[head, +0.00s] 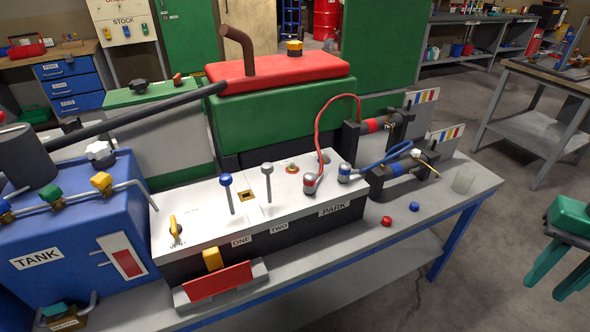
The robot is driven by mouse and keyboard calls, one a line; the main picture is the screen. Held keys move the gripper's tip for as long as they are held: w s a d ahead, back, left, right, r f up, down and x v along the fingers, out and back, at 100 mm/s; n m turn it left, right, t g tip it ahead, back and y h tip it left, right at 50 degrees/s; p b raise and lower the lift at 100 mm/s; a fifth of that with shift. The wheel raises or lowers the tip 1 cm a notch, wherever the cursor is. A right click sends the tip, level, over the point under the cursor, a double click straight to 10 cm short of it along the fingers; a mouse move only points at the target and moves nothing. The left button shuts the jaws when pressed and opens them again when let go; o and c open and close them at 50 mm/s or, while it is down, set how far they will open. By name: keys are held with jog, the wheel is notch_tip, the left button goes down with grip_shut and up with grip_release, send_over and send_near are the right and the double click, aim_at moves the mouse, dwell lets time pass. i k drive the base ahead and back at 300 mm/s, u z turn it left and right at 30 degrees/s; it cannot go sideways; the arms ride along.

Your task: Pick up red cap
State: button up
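A small red cap (386,221) lies on the grey bench top, in front of the right end of the white control panel. A small blue cap (414,206) lies to its right and a little farther back. My gripper (545,289), with green fingers, is at the right edge of the head view, beyond the bench's right end and well apart from the red cap. Its two fingers stand apart with nothing seen between them. Part of the gripper is cut off by the picture edge.
The control panel (262,203) with upright levers stands left of the caps. Red and blue hoses (318,122) run to cylinders (398,171) behind them. A clear cup (463,179) stands near the bench's right end. The bench front beside the red cap is clear.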

aim_at(386, 221)
jog(key=z, duration=1.5)
jog(key=i, duration=0.6)
jog(key=u, duration=1.35)
